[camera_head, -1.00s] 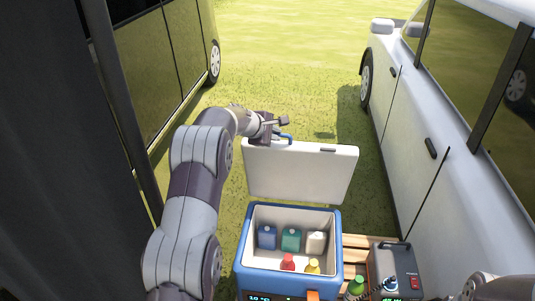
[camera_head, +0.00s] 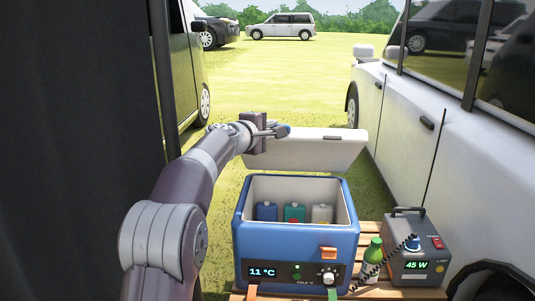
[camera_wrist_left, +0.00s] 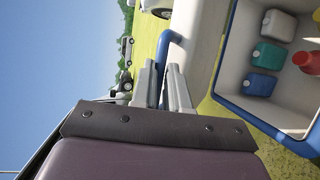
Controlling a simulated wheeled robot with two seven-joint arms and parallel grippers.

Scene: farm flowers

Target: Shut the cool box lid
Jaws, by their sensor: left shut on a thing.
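The blue cool box (camera_head: 295,242) stands on wooden slats with its white inside open to view. Its white lid (camera_head: 310,150) is raised behind the box and tilted. My left gripper (camera_head: 282,131) is at the lid's left end in the head view. In the left wrist view its fingers (camera_wrist_left: 165,88) are shut on a blue handle (camera_wrist_left: 174,45) at the edge of the lid. Inside the box are a blue container (camera_head: 266,211), a green one (camera_head: 294,212) and a white one (camera_head: 322,213). My right gripper is out of view.
A green bottle (camera_head: 373,256) and a grey power unit (camera_head: 411,250) with a display stand right of the box on the slats (camera_head: 385,291). A white vehicle (camera_head: 440,170) flanks the right side, and a dark cloth (camera_head: 80,150) the left.

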